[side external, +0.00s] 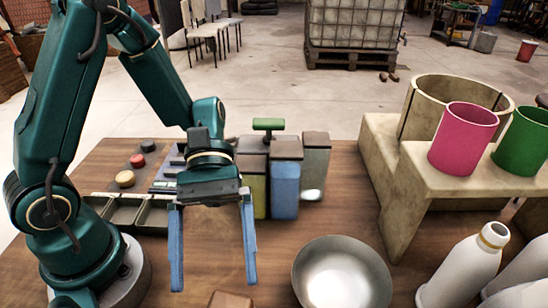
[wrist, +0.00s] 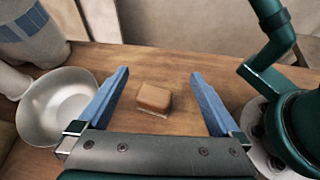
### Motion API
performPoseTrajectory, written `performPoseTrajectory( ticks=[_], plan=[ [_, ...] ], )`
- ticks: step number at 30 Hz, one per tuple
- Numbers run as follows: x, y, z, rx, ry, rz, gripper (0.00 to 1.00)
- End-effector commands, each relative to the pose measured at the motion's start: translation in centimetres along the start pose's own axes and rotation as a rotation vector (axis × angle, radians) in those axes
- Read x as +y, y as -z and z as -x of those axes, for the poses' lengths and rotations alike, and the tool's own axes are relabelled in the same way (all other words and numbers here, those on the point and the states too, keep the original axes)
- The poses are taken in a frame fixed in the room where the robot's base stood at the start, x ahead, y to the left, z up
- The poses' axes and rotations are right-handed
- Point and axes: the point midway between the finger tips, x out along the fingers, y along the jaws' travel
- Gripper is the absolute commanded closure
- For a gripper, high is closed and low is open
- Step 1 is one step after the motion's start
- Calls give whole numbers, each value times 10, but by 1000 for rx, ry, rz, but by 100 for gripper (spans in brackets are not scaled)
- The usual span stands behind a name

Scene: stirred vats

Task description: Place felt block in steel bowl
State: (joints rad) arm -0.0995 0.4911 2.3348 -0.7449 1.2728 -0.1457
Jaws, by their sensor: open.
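The felt block is a small brown block. In the wrist view the felt block (wrist: 154,98) lies on the table between my open fingers, a little ahead of them. In the side view only its top (side external: 230,300) shows at the bottom edge. The steel bowl (side external: 342,272) stands to the right of the block in the side view; its inside looks empty. In the wrist view the bowl (wrist: 57,104) is at the left, beside my left finger. My gripper (side external: 213,285) is open and empty, fingers pointing down; it also shows in the wrist view (wrist: 160,72).
White bottles (side external: 466,265) stand right of the bowl. A stone-like stand (side external: 395,195) carries a pink cup (side external: 463,138) and a green cup (side external: 524,140). Several canisters (side external: 285,188) stand behind my gripper. A dark compartment tray (side external: 125,213) is at the left. Bare table lies around the block.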

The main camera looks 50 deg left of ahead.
Motion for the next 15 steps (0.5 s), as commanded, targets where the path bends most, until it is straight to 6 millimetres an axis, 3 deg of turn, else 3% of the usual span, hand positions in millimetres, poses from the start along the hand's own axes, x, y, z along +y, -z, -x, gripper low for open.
performPoseTrajectory(
  ticks=[8, 15],
  plan=[
    [-26, 1, 31, 469, 135, -387, 0],
    [-38, 4, 75, 915, 245, -681, 0]
  ],
)
